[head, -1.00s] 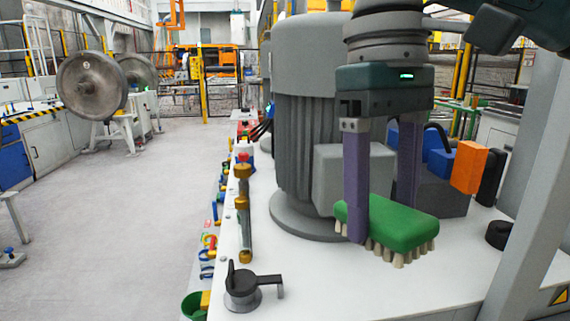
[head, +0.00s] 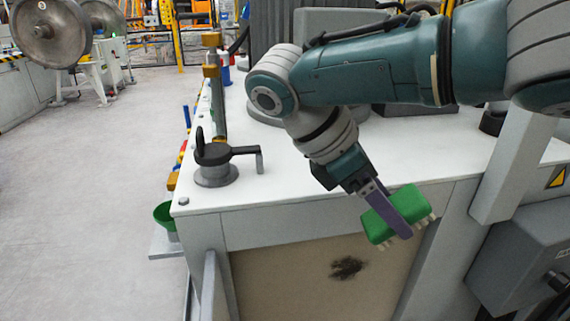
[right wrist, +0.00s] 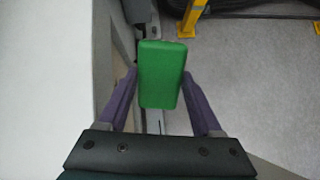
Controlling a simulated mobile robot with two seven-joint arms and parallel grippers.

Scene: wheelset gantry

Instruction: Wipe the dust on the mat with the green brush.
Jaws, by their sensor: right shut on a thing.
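The green brush (head: 408,200), a green block with pale bristles, is held by my right gripper (head: 398,218) out past the front edge of the white table. In the right wrist view the brush (right wrist: 161,75) sits between the two purple fingers of the gripper (right wrist: 160,85), which are shut on its sides. The beige mat (head: 280,290) shows below the table's front edge, with a dark patch of dust (head: 347,268) on it. The brush is up and right of the dust in the head view, apart from it. My left gripper is not in view.
A black-handled fitting (head: 216,172) stands on the white table's (head: 300,185) front left corner. A green cup (head: 165,215) is at its left side. A grey post (head: 515,165) and grey box (head: 525,265) stand at right. Open floor lies left.

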